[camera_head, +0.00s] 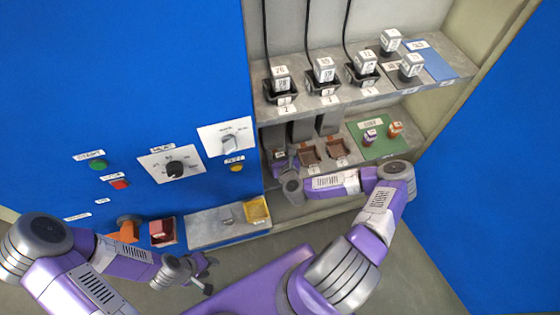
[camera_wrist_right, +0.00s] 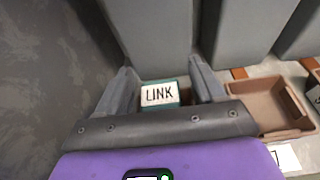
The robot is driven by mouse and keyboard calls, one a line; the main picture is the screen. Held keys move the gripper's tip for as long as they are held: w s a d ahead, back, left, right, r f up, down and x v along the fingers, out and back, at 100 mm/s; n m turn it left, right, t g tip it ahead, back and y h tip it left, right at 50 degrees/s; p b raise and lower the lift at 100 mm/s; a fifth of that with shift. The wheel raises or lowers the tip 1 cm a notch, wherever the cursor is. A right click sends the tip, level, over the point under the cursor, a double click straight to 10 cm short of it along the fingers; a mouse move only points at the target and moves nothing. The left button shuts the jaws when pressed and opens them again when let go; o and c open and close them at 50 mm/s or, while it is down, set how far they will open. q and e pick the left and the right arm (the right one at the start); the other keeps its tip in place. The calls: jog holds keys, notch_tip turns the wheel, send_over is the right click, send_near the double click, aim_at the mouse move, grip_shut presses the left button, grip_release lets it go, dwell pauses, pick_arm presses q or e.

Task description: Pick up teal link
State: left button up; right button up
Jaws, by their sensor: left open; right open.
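The teal link (camera_wrist_right: 160,95) is a small block with a white top marked LINK and a teal side edge. In the right wrist view it sits between the two fingers of my right gripper (camera_wrist_right: 162,76), which is open around it with gaps on both sides. In the head view my right gripper (camera_head: 284,162) is at the left end of the lower shelf. A small white-topped block (camera_head: 279,155) shows there, partly hidden by the gripper; its colour is unclear. My left gripper (camera_head: 204,273) is open and empty, low in front of the blue cabinet.
Brown trays (camera_head: 309,151) stand right of my right gripper; one also shows in the right wrist view (camera_wrist_right: 270,103). Grey blocks (camera_wrist_right: 150,35) stand just beyond the link. A green mat (camera_head: 378,148) holds two small labelled pieces. The upper shelf (camera_head: 310,107) overhangs, carrying black sockets and cables.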

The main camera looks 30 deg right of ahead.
jog(key=shift+c, duration=0.5)
jog(key=c, duration=1.1)
